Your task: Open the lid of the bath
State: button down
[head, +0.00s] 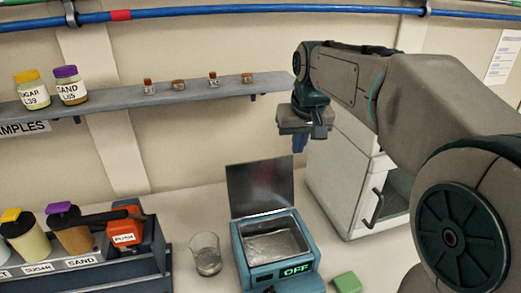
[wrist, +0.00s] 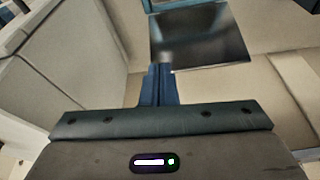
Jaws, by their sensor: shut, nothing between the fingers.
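The bath (head: 273,245) is a blue box with a metal basin and a display reading "OFF", on the bench at the lower middle of the head view. Its dark lid (head: 260,188) stands up at the back edge, so the basin is uncovered. My gripper (head: 299,146) is above and behind the bath, apart from the lid, pointing down. Its blue fingers are shut and empty. In the wrist view the fingers (wrist: 158,88) show in front of the dark lid (wrist: 203,38), with a strip of the bath (wrist: 178,4) at the top edge.
A glass beaker (head: 206,254) stands left of the bath, and a green block (head: 347,282) lies to its right. A sample rack with an orange "PUSH" device (head: 124,232) is at the left. A white cabinet (head: 345,180) stands behind right. A shelf (head: 130,95) with jars runs along the wall.

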jog(key=w+a+f+n+b, duration=0.1)
jog(key=w+a, duration=0.3)
jog(key=w, duration=0.3)
jog(key=w+a+f+b, duration=0.1)
jog(key=w+a, duration=0.4)
jog(key=w, duration=0.2)
notch_tip(320, 180, down, 10)
jog(key=shift+s+d+r+p, duration=0.15)
jog(key=shift+s+p, duration=0.25)
jog(key=shift+s, duration=0.05)
